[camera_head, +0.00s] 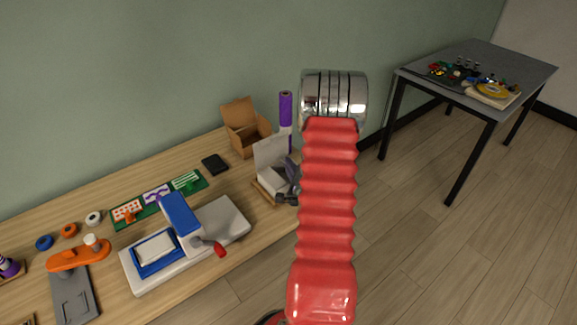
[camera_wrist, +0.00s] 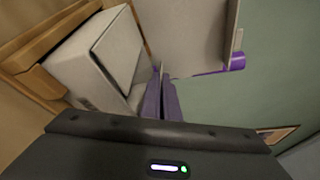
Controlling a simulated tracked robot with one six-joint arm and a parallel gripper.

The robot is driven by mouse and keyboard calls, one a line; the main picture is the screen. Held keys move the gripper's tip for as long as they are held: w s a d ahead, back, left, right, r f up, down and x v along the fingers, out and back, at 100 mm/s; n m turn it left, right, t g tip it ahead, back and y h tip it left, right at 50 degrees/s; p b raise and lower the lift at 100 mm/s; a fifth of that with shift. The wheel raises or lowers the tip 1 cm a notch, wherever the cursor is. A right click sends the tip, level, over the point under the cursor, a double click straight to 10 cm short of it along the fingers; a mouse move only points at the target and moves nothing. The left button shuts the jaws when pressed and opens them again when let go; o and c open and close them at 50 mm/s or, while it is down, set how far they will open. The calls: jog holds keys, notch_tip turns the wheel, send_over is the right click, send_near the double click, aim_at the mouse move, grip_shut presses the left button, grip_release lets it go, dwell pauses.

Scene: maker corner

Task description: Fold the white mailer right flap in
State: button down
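The white mailer (camera_head: 272,157) stands at the right end of the wooden workbench, its lid raised. In the wrist view its raised lid (camera_wrist: 190,30) is at the top, and its white body with angled panels (camera_wrist: 85,65) is at the left. I cannot tell for sure which panel is the right flap. My gripper (camera_wrist: 161,85) has purple fingers close together, with no clear gap between them. They are at the near right side of the mailer, beside its panels. I cannot tell whether they touch it. In the head view my arm partly hides the mailer's right side.
A wooden holder (camera_wrist: 20,60) surrounds the mailer's base. A brown open box (camera_head: 245,135) and a purple roll (camera_head: 286,108) stand behind it. A white-and-blue press (camera_head: 225,222) with a red-tipped handle is to the left. A black flat item (camera_head: 215,164) lies between.

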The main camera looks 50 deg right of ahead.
jog(key=c, duration=2.5)
grip_release()
jog(key=o, duration=0.5)
jog(key=shift+f, duration=0.1)
jog(key=shift+a, duration=0.1)
